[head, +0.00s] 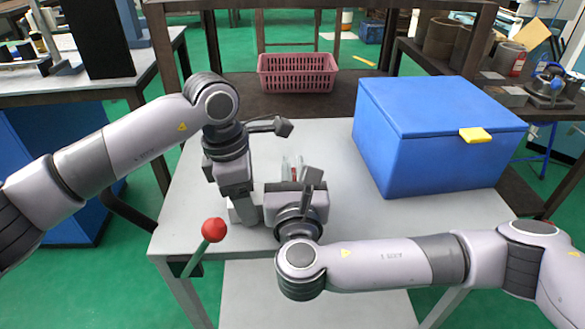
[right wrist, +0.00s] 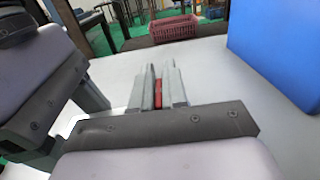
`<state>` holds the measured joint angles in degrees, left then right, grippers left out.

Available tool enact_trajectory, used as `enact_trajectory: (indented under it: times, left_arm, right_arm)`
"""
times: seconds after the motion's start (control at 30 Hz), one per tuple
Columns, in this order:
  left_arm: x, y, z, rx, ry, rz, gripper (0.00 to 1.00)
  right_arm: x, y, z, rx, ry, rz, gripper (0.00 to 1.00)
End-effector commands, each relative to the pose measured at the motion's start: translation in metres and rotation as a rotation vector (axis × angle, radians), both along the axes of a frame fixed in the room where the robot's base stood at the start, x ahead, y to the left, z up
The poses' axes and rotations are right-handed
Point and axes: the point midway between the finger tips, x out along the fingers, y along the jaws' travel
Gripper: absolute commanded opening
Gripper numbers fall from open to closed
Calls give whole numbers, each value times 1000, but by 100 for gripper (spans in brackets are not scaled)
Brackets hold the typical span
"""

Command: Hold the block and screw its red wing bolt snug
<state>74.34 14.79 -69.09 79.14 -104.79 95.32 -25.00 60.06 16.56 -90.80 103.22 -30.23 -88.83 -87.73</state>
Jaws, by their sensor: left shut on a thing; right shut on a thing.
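The red wing bolt (right wrist: 158,93) shows as a narrow red strip between the two grey fingers of my right gripper (right wrist: 165,88) in the right wrist view. In the head view, my right gripper (head: 292,170) points away across the grey table, with a little red (head: 294,173) between its fingers. My left gripper (head: 244,208) is low over the table, just left of the right one, shut on the block. The block is hidden or cannot be told from the gripper parts around it. Whether the bolt is seated in the block cannot be seen.
A large blue box (head: 420,150) with a yellow latch stands on the table (head: 350,225) to the right. A pink basket (head: 297,73) is at the back. A red-knobbed lever (head: 214,230) rises at the front left edge. My two grippers are close together.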

Motion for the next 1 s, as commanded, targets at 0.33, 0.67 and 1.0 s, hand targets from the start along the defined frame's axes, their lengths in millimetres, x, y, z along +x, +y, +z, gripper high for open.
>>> enact_trajectory:
  times: [0.33,0.67,1.0]
  left_arm:
    - [1,-1,3,-8,-5,1,34]
    - [1,-1,3,-8,-6,1,34]
    - [1,-1,3,-6,-5,0,34]
  right_arm:
    - [-1,-2,-1,-2,3,-113,0]
    - [-1,-2,-1,-2,3,-111,34]
    - [-12,0,-1,0,4,-108,34]
